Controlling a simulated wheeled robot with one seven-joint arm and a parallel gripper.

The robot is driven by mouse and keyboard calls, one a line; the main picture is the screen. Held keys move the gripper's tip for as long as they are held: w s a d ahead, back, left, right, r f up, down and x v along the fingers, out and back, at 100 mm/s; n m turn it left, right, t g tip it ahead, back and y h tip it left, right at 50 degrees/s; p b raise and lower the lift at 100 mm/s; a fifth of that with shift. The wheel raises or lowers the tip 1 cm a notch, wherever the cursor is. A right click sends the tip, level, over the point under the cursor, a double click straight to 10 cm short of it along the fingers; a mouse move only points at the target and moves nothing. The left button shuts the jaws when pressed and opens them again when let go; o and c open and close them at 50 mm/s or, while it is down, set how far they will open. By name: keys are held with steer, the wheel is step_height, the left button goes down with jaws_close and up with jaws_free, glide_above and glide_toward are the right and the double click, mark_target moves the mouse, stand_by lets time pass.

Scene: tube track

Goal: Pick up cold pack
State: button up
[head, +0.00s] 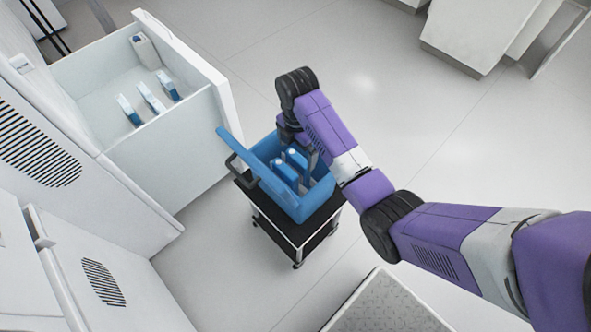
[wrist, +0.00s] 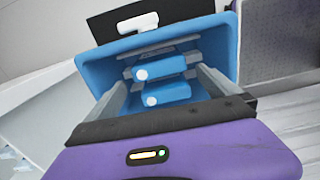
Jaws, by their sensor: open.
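Two blue cold packs with white round caps stand in the open blue cooler box (head: 318,202); one is the nearer pack (head: 285,174) and the other is beside it (head: 297,160). In the wrist view they appear as an upper pack (wrist: 160,68) and a lower pack (wrist: 166,94). My gripper (head: 309,160) reaches down into the right side of the box. In the wrist view my gripper (wrist: 163,76) has its fingers spread, with the packs visible between them. I cannot tell whether the fingers touch either pack. Three more blue-and-white packs (head: 150,98) stand in the open drawer.
The box sits on a small black-topped cart (head: 297,236), its blue lid (head: 236,155) raised on the left. The white drawer (head: 165,152) stands open at left, with a pale object (head: 144,48) at its back. Open floor (head: 460,150) lies to the right.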

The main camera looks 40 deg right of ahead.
step_height(320, 180, down, 2)
steer(key=shift+s+f, duration=0.1)
steer(key=f, duration=0.5)
steer(key=shift+d+f+b, duration=0.3)
steer(key=shift+d+b, duration=0.05)
steer(key=shift+c, duration=0.2)
steer(key=c, duration=1.3)
steer(key=shift+r, duration=0.1)
step_height(320, 180, up, 20)
steer(key=p, duration=0.6)
glide_above(298, 163)
steer(key=w+d, duration=0.1)
steer(key=shift+w+d, duration=0.15)
steer(key=shift+d, duration=0.05)
